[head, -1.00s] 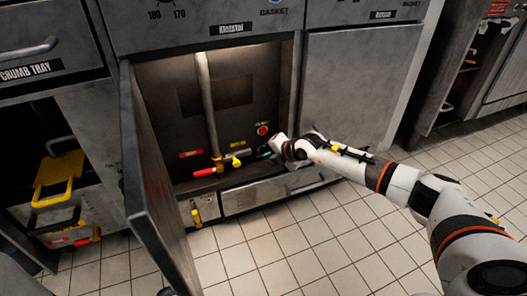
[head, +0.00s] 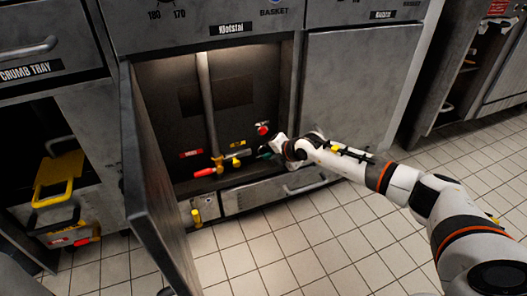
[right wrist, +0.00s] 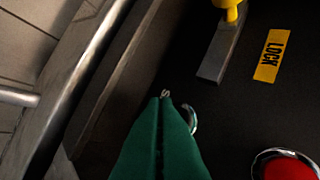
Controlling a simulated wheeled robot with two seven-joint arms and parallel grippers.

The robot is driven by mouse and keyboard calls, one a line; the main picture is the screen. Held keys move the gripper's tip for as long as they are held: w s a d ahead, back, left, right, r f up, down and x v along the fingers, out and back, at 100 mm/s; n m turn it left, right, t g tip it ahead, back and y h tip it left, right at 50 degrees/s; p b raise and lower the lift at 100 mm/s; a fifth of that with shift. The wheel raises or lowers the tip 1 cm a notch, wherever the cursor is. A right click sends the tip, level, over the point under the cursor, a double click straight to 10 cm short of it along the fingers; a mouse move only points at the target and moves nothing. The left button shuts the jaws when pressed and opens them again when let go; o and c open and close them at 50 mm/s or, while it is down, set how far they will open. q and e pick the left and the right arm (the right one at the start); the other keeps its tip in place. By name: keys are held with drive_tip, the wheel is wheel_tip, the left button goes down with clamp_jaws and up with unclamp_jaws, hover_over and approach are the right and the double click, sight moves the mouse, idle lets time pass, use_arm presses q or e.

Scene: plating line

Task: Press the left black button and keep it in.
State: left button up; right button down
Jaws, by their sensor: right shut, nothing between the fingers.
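My right gripper (head: 265,155) reaches into the open lower cabinet in the head view, low and below the red button (head: 263,129). In the right wrist view its green fingers (right wrist: 165,102) are shut together and hold nothing. A metal ring with a dark middle (right wrist: 192,120), possibly a black button, shows just right of the fingertips and is partly hidden by them. I cannot tell whether it is the left one or whether the fingers touch it. The red button (right wrist: 287,168) in its metal ring is at the lower right. My left gripper is not in view.
A yellow LOCK label (right wrist: 272,55) and a yellow-handled lever (right wrist: 228,12) are on the dark panel. A vertical pipe (head: 208,105) with red and yellow valve handles stands left of my gripper. The open cabinet door (head: 150,180) is further left.

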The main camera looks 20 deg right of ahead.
drive_tip(key=shift+w, duration=0.4)
